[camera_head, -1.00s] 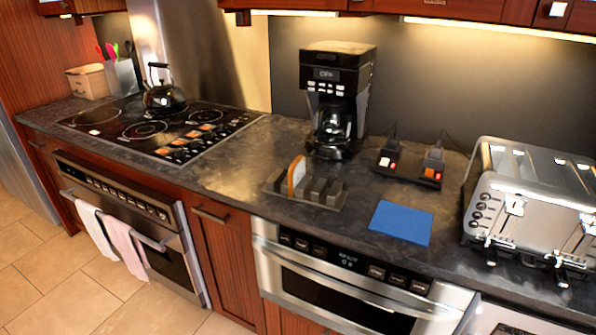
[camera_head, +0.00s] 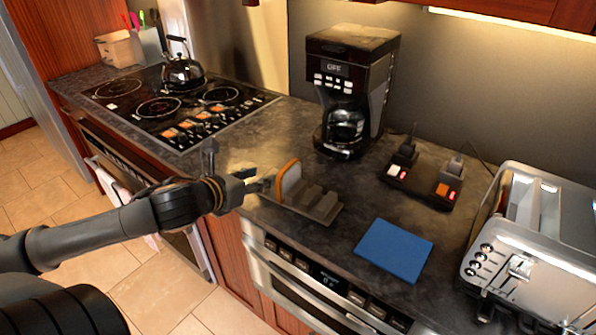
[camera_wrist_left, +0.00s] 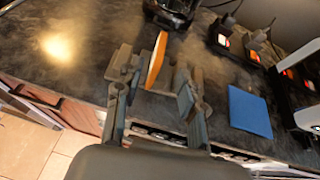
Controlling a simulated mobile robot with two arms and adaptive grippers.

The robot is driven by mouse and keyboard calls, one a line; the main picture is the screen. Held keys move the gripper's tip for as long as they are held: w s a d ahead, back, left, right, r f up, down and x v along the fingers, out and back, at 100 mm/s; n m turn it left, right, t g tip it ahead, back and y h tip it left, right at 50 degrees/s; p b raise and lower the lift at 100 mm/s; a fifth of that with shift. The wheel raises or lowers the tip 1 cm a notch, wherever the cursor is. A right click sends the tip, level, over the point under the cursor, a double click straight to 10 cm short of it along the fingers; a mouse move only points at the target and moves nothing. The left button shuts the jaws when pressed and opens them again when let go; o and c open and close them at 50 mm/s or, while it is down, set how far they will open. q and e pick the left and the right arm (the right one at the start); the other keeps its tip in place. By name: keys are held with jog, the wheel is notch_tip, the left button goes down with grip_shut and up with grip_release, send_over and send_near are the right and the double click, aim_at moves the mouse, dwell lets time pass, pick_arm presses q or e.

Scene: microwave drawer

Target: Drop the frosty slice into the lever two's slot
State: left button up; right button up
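The slice (camera_head: 289,181), pale with an orange-brown crust, stands upright in a dark grey rack (camera_head: 325,207) on the counter. It also shows in the left wrist view (camera_wrist_left: 157,58). My left gripper (camera_head: 260,184) is at the slice's left side in the head view. In the wrist view its two fingers (camera_wrist_left: 156,82) are spread apart, with the slice between and just beyond them; I cannot tell whether they touch it. The silver toaster (camera_head: 545,235) stands at the right, partly cut off, with a front lever (camera_head: 518,268) and top slots (camera_head: 525,196) showing. My right gripper is out of view.
A blue mat (camera_head: 394,250) lies between rack and toaster. A coffee maker (camera_head: 350,90) and a black switch box (camera_head: 425,180) stand behind. The cooktop (camera_head: 175,105) with a kettle (camera_head: 180,70) is at the left. An oven drawer (camera_head: 310,285) is below the counter edge.

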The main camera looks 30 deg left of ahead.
aim_at(287, 166)
pick_arm(q)
jog(key=shift+r+x, duration=0.2)
jog(key=shift+x, duration=3.8)
jog(key=shift+w+d+f+p, duration=0.15)
jog(key=shift+w+p, duration=0.15)
jog(key=shift+w, duration=0.2)
jog(key=p+x, duration=0.1)
jog(key=x, duration=0.3)
jog(key=shift+w+d+f, duration=0.1)
jog(key=shift+w+f, duration=0.05)
jog(key=shift+w, duration=0.05)
grip_shut()
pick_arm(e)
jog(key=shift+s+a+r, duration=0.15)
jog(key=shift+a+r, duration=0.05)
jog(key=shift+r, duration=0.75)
